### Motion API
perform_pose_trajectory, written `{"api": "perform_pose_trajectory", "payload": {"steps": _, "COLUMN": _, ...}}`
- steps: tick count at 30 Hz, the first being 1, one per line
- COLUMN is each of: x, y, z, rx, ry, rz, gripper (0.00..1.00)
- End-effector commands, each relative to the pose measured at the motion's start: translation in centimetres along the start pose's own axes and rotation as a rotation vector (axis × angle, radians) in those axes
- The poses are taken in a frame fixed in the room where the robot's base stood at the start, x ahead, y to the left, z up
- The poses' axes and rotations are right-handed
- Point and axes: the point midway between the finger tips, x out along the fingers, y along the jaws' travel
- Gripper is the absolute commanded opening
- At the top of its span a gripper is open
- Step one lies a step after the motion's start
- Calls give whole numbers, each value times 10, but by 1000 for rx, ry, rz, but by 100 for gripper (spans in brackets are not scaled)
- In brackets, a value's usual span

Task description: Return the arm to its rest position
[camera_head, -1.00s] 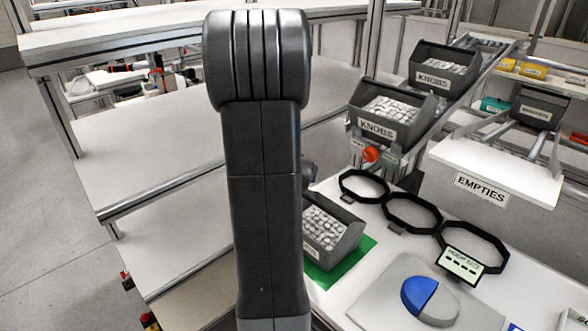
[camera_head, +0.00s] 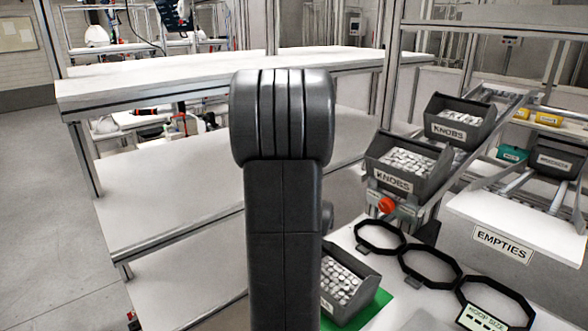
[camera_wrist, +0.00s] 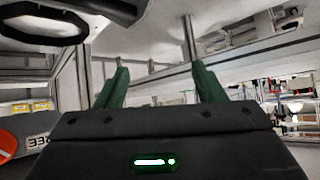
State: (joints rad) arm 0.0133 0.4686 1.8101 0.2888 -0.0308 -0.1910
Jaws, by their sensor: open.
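My arm stands upright in the middle of the head view, in front of the shelving, and hides part of the shelves and the bench behind it. My gripper is not visible in the head view. In the wrist view my gripper (camera_wrist: 160,88) shows two green fingers spread apart with nothing between them. The wrist view looks tilted, with shelf undersides and metal posts beyond the fingers.
A white shelf rack (camera_head: 150,192) stands left and behind my arm. Knob bins (camera_head: 408,160) sit on a sloped rack at right, above black hoops (camera_head: 430,267). A grey bin (camera_head: 345,285) stands on a green mat (camera_head: 372,308). The EMPTIES chute (camera_head: 515,225) is far right. Floor at left is clear.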

Motion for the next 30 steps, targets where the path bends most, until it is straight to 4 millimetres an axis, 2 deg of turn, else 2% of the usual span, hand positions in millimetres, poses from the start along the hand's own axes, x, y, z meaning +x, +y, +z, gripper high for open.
{"api": "perform_pose_trajectory", "payload": {"steps": 15, "x": 12, "y": 12, "z": -8, "rx": 321, "ry": 272, "rz": 69, "gripper": 63}}
{"api": "perform_pose_trajectory", "payload": {"steps": 30, "x": 2, "y": 38, "z": -7, "rx": 601, "ry": 551, "rz": 157, "gripper": 63}}
